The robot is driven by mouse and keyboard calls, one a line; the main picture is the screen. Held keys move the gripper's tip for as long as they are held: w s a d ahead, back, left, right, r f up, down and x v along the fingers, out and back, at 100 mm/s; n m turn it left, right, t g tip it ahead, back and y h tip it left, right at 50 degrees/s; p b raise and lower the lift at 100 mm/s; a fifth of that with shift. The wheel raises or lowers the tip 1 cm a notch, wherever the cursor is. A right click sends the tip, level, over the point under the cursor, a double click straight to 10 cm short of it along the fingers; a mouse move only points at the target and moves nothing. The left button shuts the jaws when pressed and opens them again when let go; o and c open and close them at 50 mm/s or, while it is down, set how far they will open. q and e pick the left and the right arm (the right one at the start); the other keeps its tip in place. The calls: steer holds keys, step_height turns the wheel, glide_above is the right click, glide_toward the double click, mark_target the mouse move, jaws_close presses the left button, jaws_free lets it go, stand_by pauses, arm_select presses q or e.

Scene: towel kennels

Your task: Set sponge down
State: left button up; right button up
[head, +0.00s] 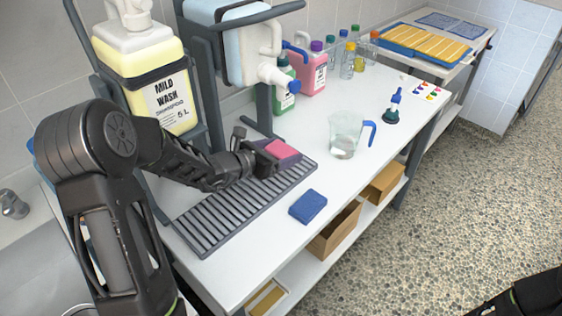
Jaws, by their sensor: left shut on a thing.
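My left gripper (268,164) reaches in from the left and is shut on a pink and dark purple sponge (285,149). The sponge is at the far end of a grey slatted drip grid (215,217) on the white table. I cannot tell whether its underside touches the grid, and the gripper hides part of it. A blue sponge (308,206) lies flat on the table to the right of the grid. My right gripper is not in view; only a dark piece of that arm shows at the lower right.
A large yellow Mild Wash jug (150,80) and a tilted pale blue jug (236,40) stand in grey frames behind the grid. A clear measuring jug (344,137), a dark dropper bottle (393,108) and pink and green bottles stand to the right. The front right tabletop is clear.

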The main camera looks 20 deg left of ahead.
arm_select(q)
steer(key=shift+f, duration=1.85)
steer(key=shift+f, duration=0.1)
steer(key=o, duration=1.4)
steer(key=shift+o, duration=0.2)
steer(key=shift+r, duration=0.2)
steer(key=shift+s+a, duration=0.15)
steer(key=shift+s, duration=0.15)
steer(key=v, duration=1.1)
steer(key=shift+s+r, duration=0.1)
steer(key=shift+s, duration=0.05)
